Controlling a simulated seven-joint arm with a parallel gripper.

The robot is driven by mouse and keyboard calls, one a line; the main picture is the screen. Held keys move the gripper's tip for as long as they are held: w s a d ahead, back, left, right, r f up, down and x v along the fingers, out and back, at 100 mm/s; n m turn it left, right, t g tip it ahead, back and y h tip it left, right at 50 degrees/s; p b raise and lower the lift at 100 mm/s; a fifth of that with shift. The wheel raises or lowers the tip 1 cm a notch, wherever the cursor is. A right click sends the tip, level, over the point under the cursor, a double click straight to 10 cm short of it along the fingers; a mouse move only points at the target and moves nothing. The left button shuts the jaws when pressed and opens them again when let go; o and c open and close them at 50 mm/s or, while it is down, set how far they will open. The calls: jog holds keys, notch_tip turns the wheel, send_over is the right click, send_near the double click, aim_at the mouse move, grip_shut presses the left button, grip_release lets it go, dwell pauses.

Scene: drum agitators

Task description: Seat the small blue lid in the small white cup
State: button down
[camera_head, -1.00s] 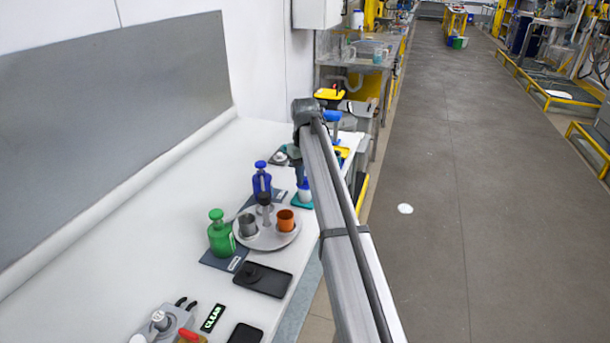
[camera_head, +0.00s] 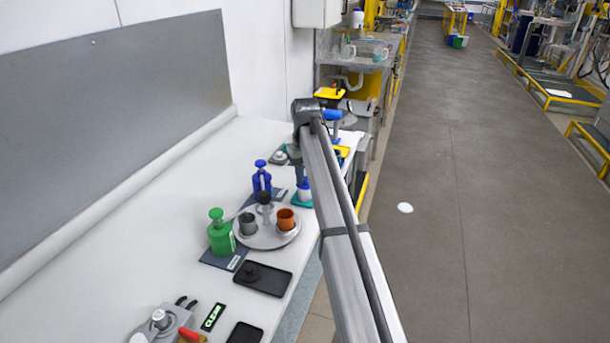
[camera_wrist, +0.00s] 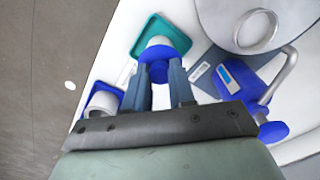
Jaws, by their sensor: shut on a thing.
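The small white cup (camera_wrist: 160,41) stands on a teal mat (camera_wrist: 182,38) in the wrist view. The small blue lid (camera_wrist: 158,54) is at the cup's mouth, on the side nearer my gripper. My gripper (camera_wrist: 158,70) is shut on the lid, with one finger on each side of its upper part. I cannot tell whether the lid is fully down in the cup. In the head view the white cup (camera_head: 305,195) and the blue lid (camera_head: 305,183) show on the teal mat beside my arm, which hides most of my gripper.
The table's right edge is close to the mat.

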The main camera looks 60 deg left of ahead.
jog(key=shift+f, duration=0.1)
dwell(0.3)
jog(key=c, duration=0.9)
grip_release()
jog(key=shift+o, duration=0.4)
jog(key=shift+o, duration=1.4)
jog(key=shift+r, duration=0.2)
jog(key=shift+r, duration=0.95)
jog(key=shift+r, duration=0.2)
